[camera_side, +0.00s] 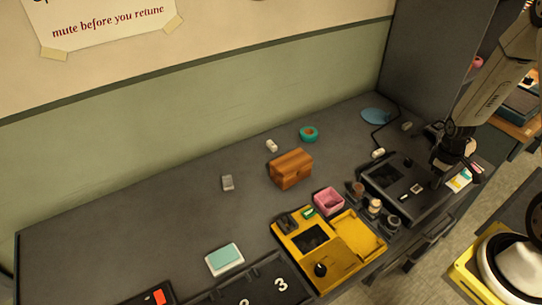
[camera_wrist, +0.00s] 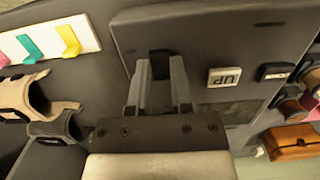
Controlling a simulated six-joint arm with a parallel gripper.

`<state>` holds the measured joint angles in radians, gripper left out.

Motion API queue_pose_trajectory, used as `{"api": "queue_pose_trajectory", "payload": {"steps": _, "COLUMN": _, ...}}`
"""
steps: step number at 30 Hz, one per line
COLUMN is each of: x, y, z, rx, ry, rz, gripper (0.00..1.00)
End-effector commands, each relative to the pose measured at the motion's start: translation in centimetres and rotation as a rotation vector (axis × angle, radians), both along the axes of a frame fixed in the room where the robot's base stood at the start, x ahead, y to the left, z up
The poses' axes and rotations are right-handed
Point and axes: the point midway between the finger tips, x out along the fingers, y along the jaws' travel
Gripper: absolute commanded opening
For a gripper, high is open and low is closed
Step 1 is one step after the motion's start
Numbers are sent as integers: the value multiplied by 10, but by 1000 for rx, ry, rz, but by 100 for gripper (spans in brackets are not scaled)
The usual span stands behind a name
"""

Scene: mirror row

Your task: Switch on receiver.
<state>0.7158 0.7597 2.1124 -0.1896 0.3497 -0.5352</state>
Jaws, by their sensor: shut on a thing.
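A dark flat unit (camera_side: 380,183) lies at the right end of the bench, with a dark window and small fittings on top. No readable label shows whether it is the receiver. My gripper (camera_side: 446,168) is at the unit's right end. In the wrist view, my gripper (camera_wrist: 160,65) is shut on a small black switch piece (camera_wrist: 160,60) at the edge of the dark panel (camera_wrist: 205,35). The fingers partly hide this piece; its position cannot be told.
A yellow unit (camera_side: 352,233) with a black knob (camera_side: 320,269) is further left. Small jars (camera_side: 375,206), a pink box (camera_side: 328,200) and a brown case (camera_side: 291,169) stand close by. Coloured hooks (camera_wrist: 68,41) are left of my gripper. The bench's back left is clear.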

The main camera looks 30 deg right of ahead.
Motion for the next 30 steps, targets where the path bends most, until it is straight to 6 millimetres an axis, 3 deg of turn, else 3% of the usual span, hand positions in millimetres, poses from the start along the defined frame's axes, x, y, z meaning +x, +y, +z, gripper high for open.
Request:
{"api": "queue_pose_trajectory", "payload": {"steps": 4, "x": 1, "y": 0, "z": 0, "rx": -1, "ry": -3, "rz": 1, "gripper": 0}}
{"api": "queue_pose_trajectory", "payload": {"steps": 5, "x": 1, "y": 0, "z": 0, "rx": -1, "ry": -3, "rz": 1, "gripper": 33}}
{"api": "queue_pose_trajectory", "payload": {"steps": 6, "x": 1, "y": 0, "z": 0, "rx": -1, "ry": -3, "rz": 1, "gripper": 45}}
{"api": "queue_pose_trajectory", "payload": {"steps": 8, "x": 1, "y": 0, "z": 0, "rx": -1, "ry": -3, "rz": 1, "gripper": 62}}
{"api": "queue_pose_trajectory", "payload": {"steps": 22, "x": 1, "y": 0, "z": 4, "rx": -1, "ry": -2, "rz": 0, "gripper": 62}}
{"api": "queue_pose_trajectory", "payload": {"steps": 30, "x": 3, "y": 0, "z": 22, "rx": -2, "ry": -4, "rz": -1, "gripper": 62}}
